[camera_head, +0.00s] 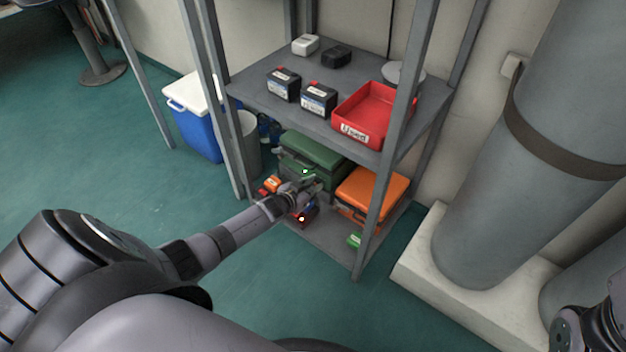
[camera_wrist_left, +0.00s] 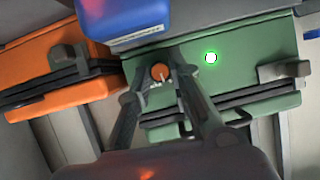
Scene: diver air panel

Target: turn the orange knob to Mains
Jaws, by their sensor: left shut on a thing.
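The orange knob (camera_wrist_left: 160,72) is a small round knob with a pale pointer mark, in front of the green case in the left wrist view. Small lettering below it is too blurred to read. My left gripper (camera_wrist_left: 159,75) is shut on the knob, one finger on each side of it. In the head view my left gripper (camera_head: 308,187) reaches into the lower shelf in front of the green case (camera_head: 315,150); the knob cannot be made out there. Part of my right arm shows at the lower right edge, without its gripper.
An orange case (camera_head: 371,190) stands right of the green case. A blue object (camera_wrist_left: 150,20) is close to the fingers in the wrist view. The upper shelf holds a red tray (camera_head: 346,131) and black boxes (camera_head: 319,98). Grey rack posts (camera_head: 392,130) frame the shelf.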

